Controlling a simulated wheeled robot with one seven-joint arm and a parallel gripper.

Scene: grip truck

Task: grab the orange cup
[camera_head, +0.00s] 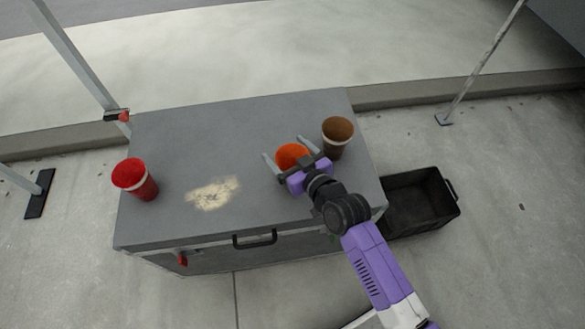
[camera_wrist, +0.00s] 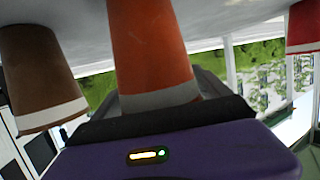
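The orange cup (camera_head: 291,154) stands on the grey case top, right of its middle. In the wrist view, which is upside down, the orange cup (camera_wrist: 150,50) fills the centre, with a pale band near its rim. My gripper (camera_head: 286,150) is open, with one finger on either side of the orange cup. I cannot tell whether either finger touches it. The cup's lower part is hidden by the gripper in the head view.
A brown cup (camera_head: 337,138) stands close to the right finger; it also shows in the wrist view (camera_wrist: 40,70). A red cup (camera_head: 136,178) stands at the case's left end. The grey case (camera_head: 240,130) has clear room between. A black crate (camera_head: 425,178) sits on the floor at right.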

